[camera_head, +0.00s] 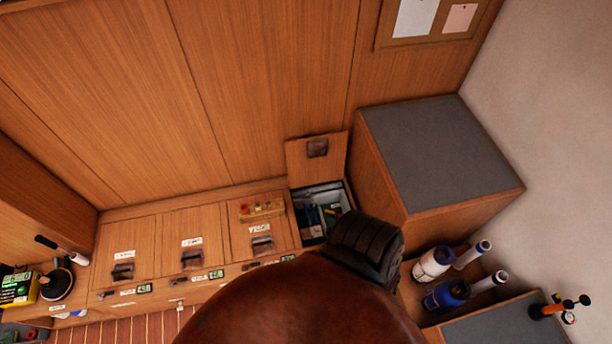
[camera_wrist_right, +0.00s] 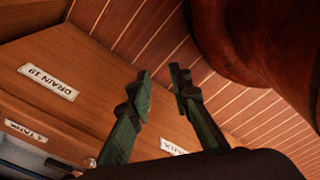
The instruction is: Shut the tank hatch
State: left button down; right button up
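In the head view, one hatch in the wooden bench stands open. Its wooden lid (camera_head: 301,158) is upright against the back panel, with a dark latch on its face. The opening below (camera_head: 309,235) shows several small items inside. I cannot read a tank label on this hatch. In the right wrist view my right gripper (camera_wrist_right: 160,75) is open and empty, its green fingers apart over planked floor and beside a wooden front. A label there reads "DRAIN 19" (camera_wrist_right: 48,82); another partly reads "TANK" (camera_wrist_right: 25,131). My left gripper is not in view.
Several closed hatches (camera_head: 145,245) line the bench left of the opening. A large brown rounded body (camera_head: 300,310) and a black ribbed part (camera_head: 365,250) block the front of the head view. A grey-topped box (camera_head: 430,150) and bottles (camera_head: 435,263) stand right.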

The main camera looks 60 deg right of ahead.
aim_at(315, 159)
jog(key=u, duration=1.6)
jog(key=k, duration=0.8)
jog(key=z, duration=2.2)
